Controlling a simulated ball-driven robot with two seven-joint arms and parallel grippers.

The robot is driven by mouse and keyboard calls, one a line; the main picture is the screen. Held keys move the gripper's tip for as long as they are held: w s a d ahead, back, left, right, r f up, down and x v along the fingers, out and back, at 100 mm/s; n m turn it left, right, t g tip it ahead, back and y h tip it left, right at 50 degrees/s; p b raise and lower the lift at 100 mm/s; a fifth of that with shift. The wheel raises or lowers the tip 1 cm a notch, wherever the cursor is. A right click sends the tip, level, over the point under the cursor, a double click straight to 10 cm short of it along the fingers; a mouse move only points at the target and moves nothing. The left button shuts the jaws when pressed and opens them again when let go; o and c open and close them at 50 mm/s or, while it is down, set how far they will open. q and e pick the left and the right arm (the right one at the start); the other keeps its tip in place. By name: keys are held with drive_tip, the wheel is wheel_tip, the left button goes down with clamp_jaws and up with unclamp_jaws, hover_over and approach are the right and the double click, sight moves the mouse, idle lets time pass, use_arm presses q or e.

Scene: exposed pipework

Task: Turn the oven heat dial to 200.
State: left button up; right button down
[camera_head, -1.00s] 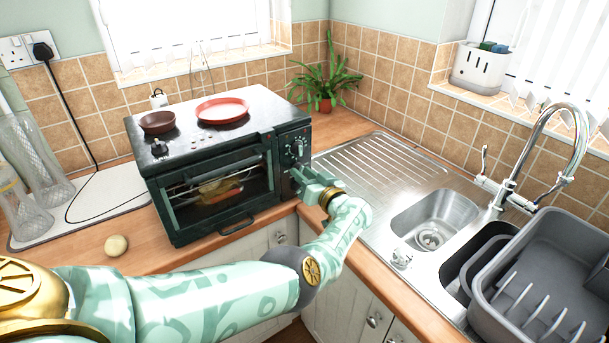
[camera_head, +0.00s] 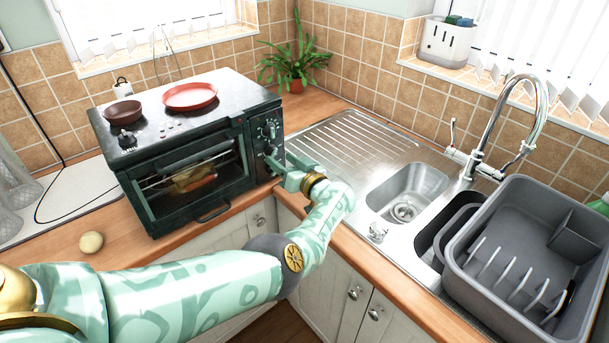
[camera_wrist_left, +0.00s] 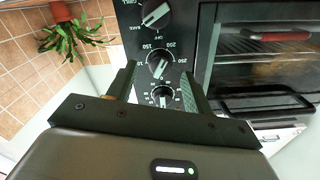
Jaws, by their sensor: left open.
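The dark green oven (camera_head: 150,212) stands on the counter, its control panel (camera_head: 262,160) on the right side of its front. In the left wrist view the panel shows a top dial (camera_wrist_left: 155,14), a middle dial (camera_wrist_left: 160,64) with heat numbers such as 250 around it, and a lower dial (camera_wrist_left: 165,95). My left gripper (camera_head: 281,166) is open at the panel. In the wrist view its fingers (camera_wrist_left: 158,76) stand on either side of the middle and lower dials. I cannot tell whether they touch a dial. My right gripper is out of view.
A red plate (camera_head: 190,96) and a brown bowl (camera_head: 123,112) sit on the oven. A potted plant (camera_head: 293,67) stands behind it. The sink (camera_head: 405,190) and a grey dish rack (camera_head: 525,250) lie to the right. A pale ball (camera_head: 91,241) rests on the front counter.

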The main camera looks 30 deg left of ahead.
use_arm(q)
drive_tip(key=p+v, duration=0.2)
drive_tip(key=v, duration=1.2)
drive_tip(key=shift+p, duration=0.4)
